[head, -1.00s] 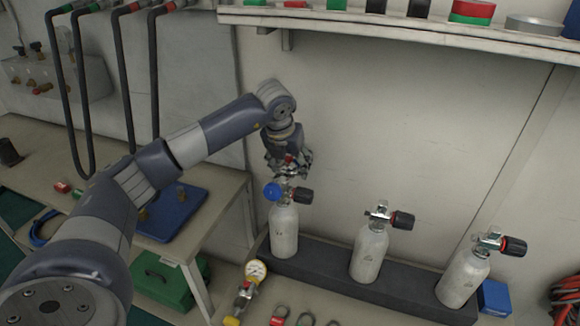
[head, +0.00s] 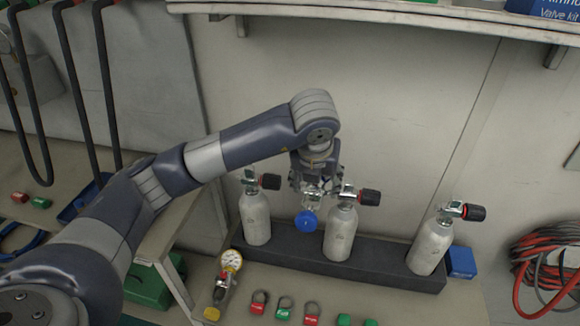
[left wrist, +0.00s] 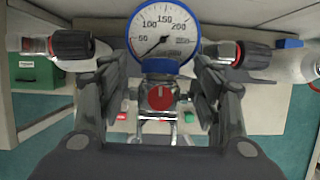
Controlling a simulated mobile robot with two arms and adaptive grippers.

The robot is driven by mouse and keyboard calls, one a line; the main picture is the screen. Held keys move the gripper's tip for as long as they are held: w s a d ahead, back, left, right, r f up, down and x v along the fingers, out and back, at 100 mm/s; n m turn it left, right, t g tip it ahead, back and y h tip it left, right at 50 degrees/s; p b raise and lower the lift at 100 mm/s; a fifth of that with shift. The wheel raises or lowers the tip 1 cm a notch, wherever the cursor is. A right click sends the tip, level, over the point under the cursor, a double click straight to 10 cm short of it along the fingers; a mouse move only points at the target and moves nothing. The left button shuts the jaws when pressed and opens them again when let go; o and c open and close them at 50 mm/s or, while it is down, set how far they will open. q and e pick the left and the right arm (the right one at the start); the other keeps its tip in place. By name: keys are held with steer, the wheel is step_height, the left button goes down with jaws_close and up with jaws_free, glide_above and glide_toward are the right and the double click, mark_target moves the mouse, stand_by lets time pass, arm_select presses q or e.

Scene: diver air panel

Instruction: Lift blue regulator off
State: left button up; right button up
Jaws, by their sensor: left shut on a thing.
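The blue regulator (head: 306,221) has a round gauge with a blue rim, which faces the left wrist view (left wrist: 165,32). My left gripper (head: 316,190) is shut on it, with a finger on each side of its body and red knob (left wrist: 160,96). The regulator hangs between the left cylinder (head: 255,220) and the middle cylinder (head: 340,234). It is apart from the left cylinder's valve (head: 256,180). It overlaps the middle valve's side in the picture; I cannot tell whether they touch. My right gripper is not in view.
The right cylinder (head: 428,248) stands in the same dark rack (head: 385,268). A yellow gauge assembly (head: 226,280) and several clips and caps lie in front of the rack. A shelf (head: 400,14) runs above. A red hose coil (head: 548,265) hangs at the right.

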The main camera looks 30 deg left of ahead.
arm_select(q)
steer(key=s+d+b, duration=0.1)
steer(key=s+d, duration=0.2)
steer(key=d, duration=0.9)
steer(key=shift+s, duration=0.2)
